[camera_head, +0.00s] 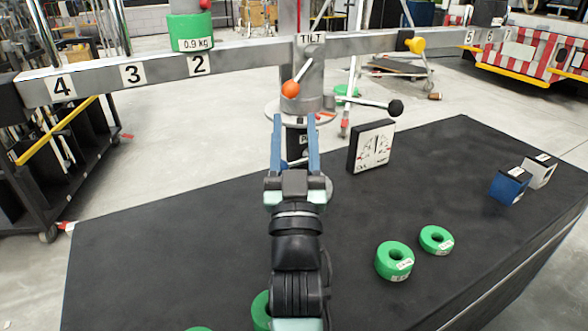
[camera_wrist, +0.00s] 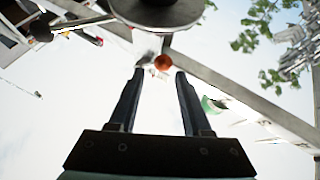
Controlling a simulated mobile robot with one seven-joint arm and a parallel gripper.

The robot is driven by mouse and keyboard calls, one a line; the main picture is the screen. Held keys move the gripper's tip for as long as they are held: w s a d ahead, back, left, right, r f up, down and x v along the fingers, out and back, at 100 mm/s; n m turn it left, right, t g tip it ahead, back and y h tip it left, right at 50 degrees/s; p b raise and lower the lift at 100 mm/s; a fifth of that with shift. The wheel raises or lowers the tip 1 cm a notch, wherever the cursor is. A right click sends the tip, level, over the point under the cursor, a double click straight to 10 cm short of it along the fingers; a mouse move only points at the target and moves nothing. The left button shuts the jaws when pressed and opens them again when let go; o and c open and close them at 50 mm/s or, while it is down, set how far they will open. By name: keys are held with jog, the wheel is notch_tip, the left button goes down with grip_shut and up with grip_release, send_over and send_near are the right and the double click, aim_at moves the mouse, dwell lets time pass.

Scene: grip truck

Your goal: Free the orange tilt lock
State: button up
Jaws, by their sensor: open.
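The orange tilt lock knob (camera_head: 290,89) sits at the lower left end of a short lever, under the TILT label (camera_head: 311,39) at the beam's middle. The lever slants up to the right. My gripper (camera_head: 295,118) is open and empty, its two blue fingers pointing toward the knob from just below it in the head view. In the wrist view the orange knob (camera_wrist: 162,62) shows just beyond and between the fingertips of my gripper (camera_wrist: 160,74). I see no contact between fingers and knob.
A second lever ends in a black knob (camera_head: 396,107) to the right. The numbered grey beam (camera_head: 240,58) crosses above, with a green 0.9 kg weight (camera_head: 188,30) at left. The black table (camera_head: 150,240) bears a white-faced panel (camera_head: 371,146), green rings (camera_head: 394,260) and small blocks (camera_head: 509,185).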

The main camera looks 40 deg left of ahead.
jog(key=b+v, duration=0.4)
jog(key=v, duration=0.2)
jog(key=shift+s+d, duration=0.2)
jog(key=shift+s, duration=0.1)
jog(key=shift+f, duration=0.1)
